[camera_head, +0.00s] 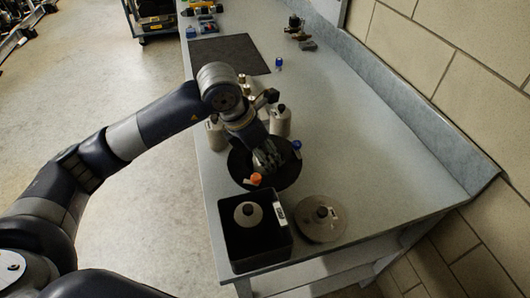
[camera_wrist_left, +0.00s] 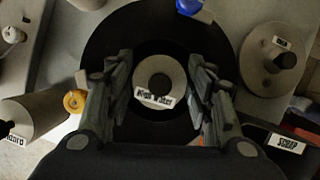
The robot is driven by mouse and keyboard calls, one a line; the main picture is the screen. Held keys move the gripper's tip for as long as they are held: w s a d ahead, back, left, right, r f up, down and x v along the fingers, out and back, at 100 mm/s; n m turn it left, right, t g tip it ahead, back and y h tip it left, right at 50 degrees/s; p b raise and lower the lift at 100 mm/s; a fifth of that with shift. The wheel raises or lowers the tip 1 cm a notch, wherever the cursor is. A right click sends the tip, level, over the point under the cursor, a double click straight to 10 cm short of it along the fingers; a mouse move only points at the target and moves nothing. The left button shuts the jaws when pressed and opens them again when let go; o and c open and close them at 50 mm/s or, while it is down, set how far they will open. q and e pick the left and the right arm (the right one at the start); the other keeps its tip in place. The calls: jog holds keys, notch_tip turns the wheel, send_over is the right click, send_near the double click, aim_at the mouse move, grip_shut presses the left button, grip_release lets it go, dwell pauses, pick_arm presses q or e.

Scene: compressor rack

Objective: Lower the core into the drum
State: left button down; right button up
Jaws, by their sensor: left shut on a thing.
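The drum is a round, dark, ring-shaped body on the bench. Its rim (camera_head: 290,177) shows in the head view, and the ring (camera_wrist_left: 105,40) fills the middle of the left wrist view. My left gripper (camera_head: 267,165) reaches down over the drum's middle. In the wrist view its two fingers (camera_wrist_left: 157,95) flank the pale round core (camera_wrist_left: 152,70), which bears a white label, and are shut on it. The core appears centred in the drum's dark opening. How deep it sits cannot be told. In the head view my gripper hides the core. My right gripper is not in view.
A black bin (camera_head: 226,237) holding a grey knobbed piece stands in front of the drum. A grey disc with a black knob (camera_head: 320,232) lies right of it. Grey cylinders (camera_head: 281,124) stand behind the drum. A blue-capped item (camera_head: 297,145) is close beside it. The right bench is clear.

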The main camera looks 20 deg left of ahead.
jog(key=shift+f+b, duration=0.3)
jog(key=shift+b, duration=0.05)
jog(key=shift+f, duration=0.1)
dwell(0.6)
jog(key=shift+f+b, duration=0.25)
jog(key=shift+b, duration=0.1)
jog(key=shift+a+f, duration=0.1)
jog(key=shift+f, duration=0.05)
dwell(0.4)
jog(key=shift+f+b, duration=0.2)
jog(key=shift+b, duration=0.15)
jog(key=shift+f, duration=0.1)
dwell(0.4)
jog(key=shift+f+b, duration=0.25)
jog(key=shift+b, duration=0.1)
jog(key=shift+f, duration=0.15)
dwell(0.4)
